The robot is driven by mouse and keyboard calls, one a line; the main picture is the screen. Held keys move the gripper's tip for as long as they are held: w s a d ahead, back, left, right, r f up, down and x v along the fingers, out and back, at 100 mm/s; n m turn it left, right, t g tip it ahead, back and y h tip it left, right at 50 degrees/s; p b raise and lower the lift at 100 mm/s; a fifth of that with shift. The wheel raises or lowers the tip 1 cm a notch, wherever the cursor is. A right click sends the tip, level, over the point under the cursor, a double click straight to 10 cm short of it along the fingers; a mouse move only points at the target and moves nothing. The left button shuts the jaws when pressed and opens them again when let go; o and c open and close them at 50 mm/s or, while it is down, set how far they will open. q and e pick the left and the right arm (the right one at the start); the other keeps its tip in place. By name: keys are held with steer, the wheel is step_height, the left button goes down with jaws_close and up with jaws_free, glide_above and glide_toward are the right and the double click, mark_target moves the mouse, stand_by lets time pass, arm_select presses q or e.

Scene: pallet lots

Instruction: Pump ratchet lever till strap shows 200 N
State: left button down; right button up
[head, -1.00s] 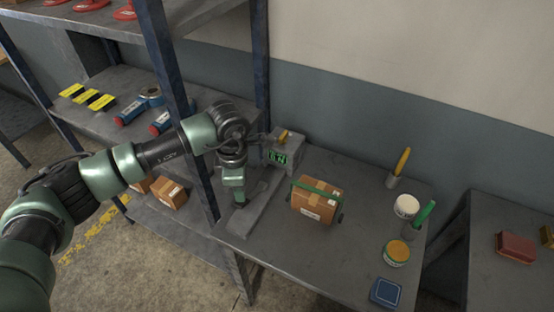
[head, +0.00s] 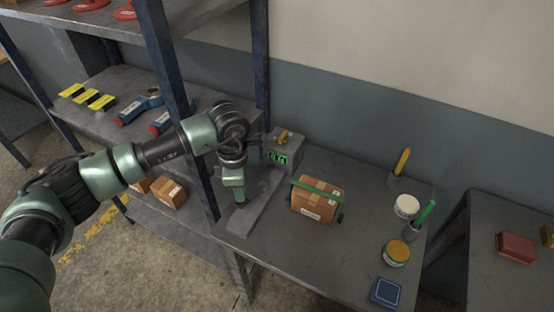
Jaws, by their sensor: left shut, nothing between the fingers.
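A cardboard box (head: 316,207) stands on the grey bench with a green strap (head: 318,188) over it. A small dark part (head: 341,217) shows at the box's lower right. A grey readout box (head: 285,154) with lit green characters stands behind it; the value is too small to read surely. My left gripper (head: 239,204) is shut and empty, pointing down over a flat grey plate (head: 257,207) left of the cardboard box. I cannot tell whether it touches the plate. I cannot make out the ratchet lever clearly. My right gripper is not in view.
A yellow-handled tool (head: 402,162), a white-topped tub (head: 406,206), a green-handled tool (head: 425,215), an orange-lidded jar (head: 397,251) and a blue box (head: 386,291) line the bench's right side. A shelf upright (head: 165,55) stands close to my left arm.

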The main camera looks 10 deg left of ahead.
arm_select(q)
steer(key=shift+f, duration=0.15)
steer(key=b, duration=0.7)
glide_above(243, 218)
steer(key=shift+f, duration=3.6)
steer(key=shift+d+r+p, duration=0.1)
steer(key=shift+r+p, duration=1)
steer(key=shift+r, duration=0.5)
steer(key=shift+w+d+r+p, duration=0.15)
steer(key=shift+r+p, duration=0.75)
steer(key=shift+r, duration=1.4)
steer(key=shift+w+a+r+p, duration=0.15)
steer(key=shift+r+p, duration=0.75)
steer(key=shift+r, duration=1.35)
steer(key=shift+d, duration=0.1)
